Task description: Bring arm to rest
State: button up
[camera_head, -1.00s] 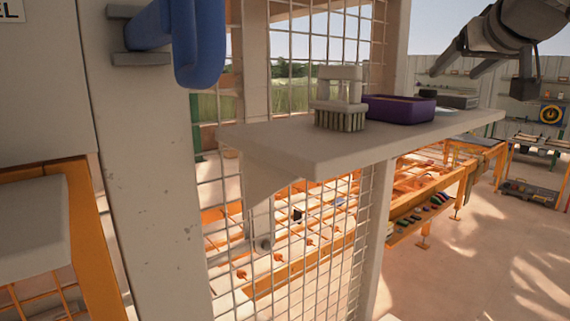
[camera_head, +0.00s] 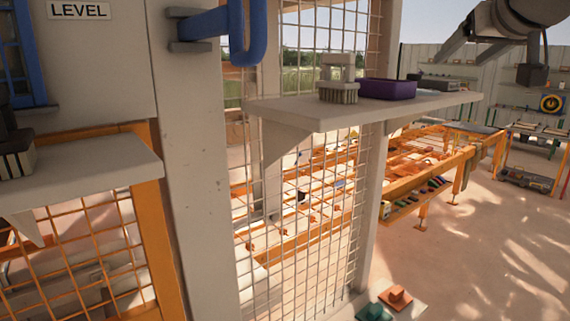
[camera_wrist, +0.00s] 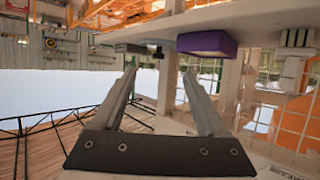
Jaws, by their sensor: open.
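My gripper (camera_wrist: 160,74) shows in the wrist view with its two long grey fingers spread apart and nothing between them. Part of my arm's end also hangs at the top right of the head view, against the sky and far wall. It is to the right of the shelf (camera_head: 300,113) and looks clear of it. The wrist view is upside down: the shelf's underside-up image runs along the top, with the purple tray (camera_wrist: 207,44) beyond the fingertips. The gripper touches nothing that I can see.
The shelf bears a brush (camera_head: 338,92), the purple tray (camera_head: 386,89) and a grey item (camera_head: 440,84). A blue handle (camera_head: 250,40) sticks out from a grey post (camera_head: 200,170). Wire mesh and orange tables stand behind. Green and orange pieces lie on the floor-level plate. Open floor lies at right.

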jog(key=s+a+f+g, duration=0.2)
jog(key=s+a+f, duration=0.3)
jog(key=f, duration=0.7)
jog(key=s+a+f+n+g+y, duration=0.1)
jog(key=s+a+f+g, duration=0.2)
jog(key=s+f, duration=0.7)
jog(key=s+a+f+g, duration=0.2)
jog(key=s+a+f, duration=0.5)
jog(key=f, duration=0.6)
jog(key=shift+s+a+f+g+y, duration=0.2)
jog(key=shift+s+f+g+y, duration=0.15)
jog(key=shift+s, duration=0.25)
